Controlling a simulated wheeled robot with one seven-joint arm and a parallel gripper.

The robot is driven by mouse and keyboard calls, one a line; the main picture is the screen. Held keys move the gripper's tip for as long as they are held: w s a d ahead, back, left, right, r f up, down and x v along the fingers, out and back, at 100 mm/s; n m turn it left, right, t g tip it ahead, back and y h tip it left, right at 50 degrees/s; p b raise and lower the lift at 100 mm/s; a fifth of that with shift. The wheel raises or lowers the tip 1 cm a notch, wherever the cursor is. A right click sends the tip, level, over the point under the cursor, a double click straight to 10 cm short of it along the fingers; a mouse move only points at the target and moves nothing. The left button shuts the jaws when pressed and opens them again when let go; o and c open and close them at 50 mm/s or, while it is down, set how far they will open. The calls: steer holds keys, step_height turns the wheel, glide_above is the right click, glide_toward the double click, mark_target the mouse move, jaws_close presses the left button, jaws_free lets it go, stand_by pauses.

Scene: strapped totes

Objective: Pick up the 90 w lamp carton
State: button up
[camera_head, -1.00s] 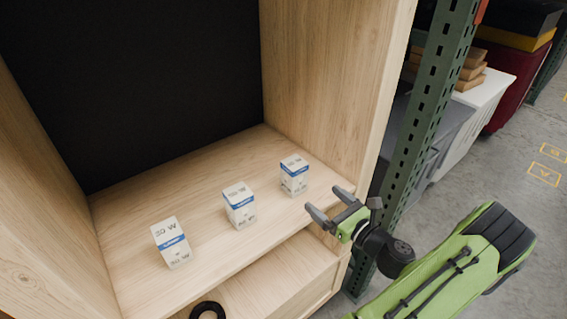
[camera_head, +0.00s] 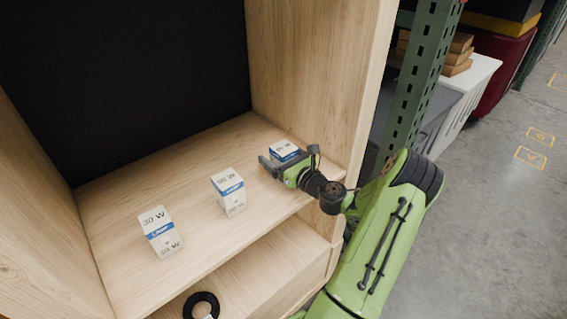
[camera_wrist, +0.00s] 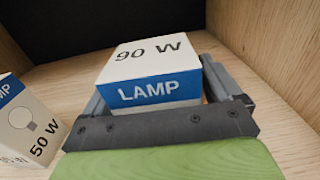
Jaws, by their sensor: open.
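The 90 w lamp carton (camera_wrist: 152,62) is a white box with a blue LAMP band, standing on the wooden shelf. In the wrist view it sits between the two fingers of my gripper (camera_wrist: 160,92), which are open on either side of it. In the head view the carton (camera_head: 284,151) is at the right of the shelf, partly hidden behind my gripper (camera_head: 270,170). Its lower part is hidden by the gripper in the wrist view. I cannot tell whether either finger touches it.
A 50 w carton (camera_head: 229,192) stands left of my gripper and also shows in the wrist view (camera_wrist: 25,122). A 30 w carton (camera_head: 160,232) stands further left. The wooden side wall (camera_head: 308,75) is close on the right. A black ring (camera_head: 201,304) lies on the lower level.

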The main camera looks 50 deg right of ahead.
steer(key=c, duration=1.1)
